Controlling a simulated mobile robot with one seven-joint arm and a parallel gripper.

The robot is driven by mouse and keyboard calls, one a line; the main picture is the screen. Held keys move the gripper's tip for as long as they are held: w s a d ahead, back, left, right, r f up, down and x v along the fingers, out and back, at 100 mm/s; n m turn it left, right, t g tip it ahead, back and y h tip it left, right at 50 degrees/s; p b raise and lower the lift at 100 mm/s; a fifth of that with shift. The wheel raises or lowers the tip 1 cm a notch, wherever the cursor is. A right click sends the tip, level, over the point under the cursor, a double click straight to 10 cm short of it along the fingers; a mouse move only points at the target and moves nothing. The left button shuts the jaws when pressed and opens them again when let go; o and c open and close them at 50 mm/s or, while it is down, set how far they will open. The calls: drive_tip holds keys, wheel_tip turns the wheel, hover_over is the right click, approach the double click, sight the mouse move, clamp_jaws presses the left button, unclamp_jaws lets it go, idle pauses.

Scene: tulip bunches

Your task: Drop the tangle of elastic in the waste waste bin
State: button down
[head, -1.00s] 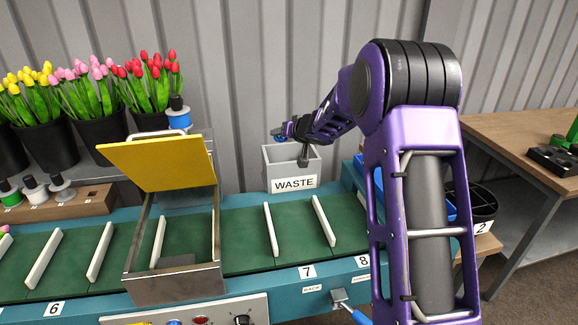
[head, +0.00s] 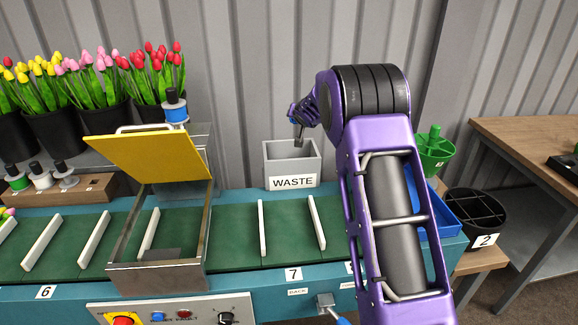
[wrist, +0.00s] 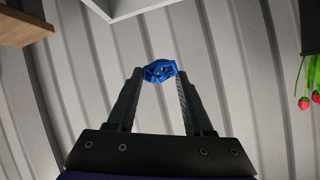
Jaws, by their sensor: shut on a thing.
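The blue tangle of elastic (wrist: 160,71) is pinched between the fingertips of my gripper (wrist: 161,79) in the wrist view. My gripper is shut on it. In the head view my gripper shows small and partly hidden by my arm, raised above the waste bin. The grey waste bin (head: 291,160) carries a WASTE label and stands behind the conveyor. Its bottom is hidden from view. A pale box edge at the top of the wrist view (wrist: 122,8) looks like the bin's rim.
The green conveyor (head: 233,240) with white dividers runs in front of the bin. A machine with a raised yellow lid (head: 150,160) stands left. Tulip buckets (head: 100,135) stand behind it. A blue tray (head: 440,215), a green pot (head: 434,155) and a black bin (head: 475,215) are right.

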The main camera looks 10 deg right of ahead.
wheel_tip(320, 180, down, 6)
drive_tip(key=b, duration=0.4)
drive_tip(key=shift+r, duration=0.25)
drive_tip(key=shift+c, duration=1.1)
unclamp_jaws()
drive_tip(key=b+v, duration=0.1)
drive_tip(key=v, duration=1.6)
drive_tip(key=shift+s, duration=0.2)
drive_tip(key=shift+r, duration=0.15)
